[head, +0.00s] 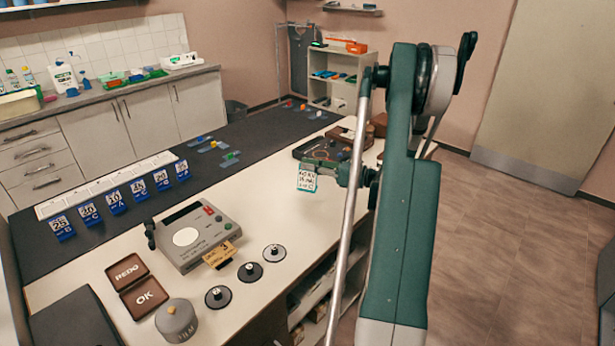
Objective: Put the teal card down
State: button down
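The teal card (307,182), white with teal edging and dark writing, hangs upright below the fingertips of my gripper (314,164). My gripper points left and is shut on the card's upper edge. The card appears to be above the white tabletop (265,210), near its right side; the exact height is hard to tell.
A grey device (195,236) with an orange card (219,254) at its front stands mid-table. Several blue number stands (114,202) line the dark mat. Black weights (274,253), brown REDO and OK trays (126,272) and a grey round pot (176,320) are in front. A dark tray (312,148) lies behind my gripper.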

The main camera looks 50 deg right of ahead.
aim_at(308, 174)
jog(key=shift+f+b, duration=0.5)
jog(key=shift+f, duration=1.35)
jog(key=shift+f, duration=0.2)
jog(key=c, duration=2.7)
grip_release()
jog(key=shift+r, duration=0.25)
jog(key=p+v, duration=0.2)
jog(key=v, duration=1)
jog(key=shift+f, duration=0.1)
